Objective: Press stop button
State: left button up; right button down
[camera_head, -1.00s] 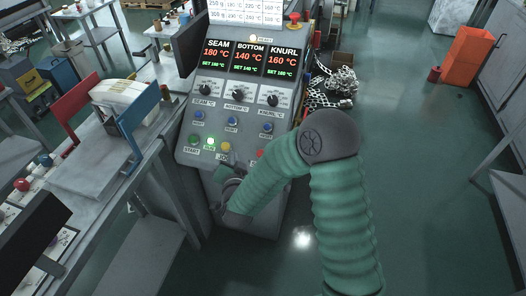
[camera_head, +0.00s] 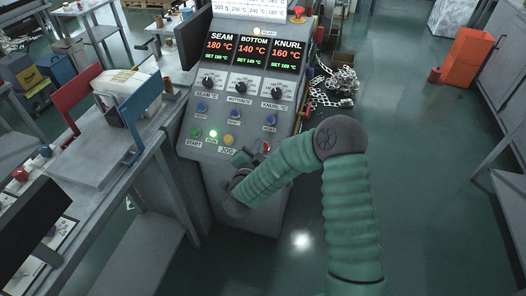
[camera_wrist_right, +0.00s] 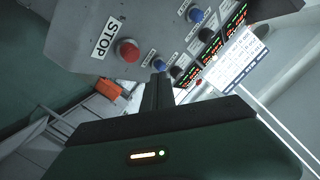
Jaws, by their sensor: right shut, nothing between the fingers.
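The stop button is a red knob at the lower right of the grey control panel (camera_head: 213,165). My left gripper is not in view.
A green START button (camera_head: 196,132), a lit green lamp (camera_head: 213,133) and a yellow JOG button (camera_head: 229,140) sit left of my gripper. Blue buttons and black knobs are above. A workbench (camera_head: 92,165) stands left; chains (camera_head: 335,88) lie at right.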

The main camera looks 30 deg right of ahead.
jog(key=d+f, duration=0.1)
jog(key=w+f+b, duration=0.1)
jog(key=f, duration=0.1)
jog(key=shift+w+d+b, duration=0.15)
jog(key=shift+d+b, duration=0.15)
jog(key=shift+d, duration=0.1)
jog(key=shift+w+d+f, duration=0.1)
jog(key=shift+d+f, duration=0.15)
jog(key=shift+d, duration=0.1)
jog(key=shift+a, duration=0.1)
jog(key=shift+a+r, duration=0.1)
jog(key=shift+a, duration=0.05)
dwell(1.1)
jog(key=shift+w+d+f, duration=0.1)
jog(key=shift+d+f, duration=0.15)
jog(key=shift+f, duration=0.05)
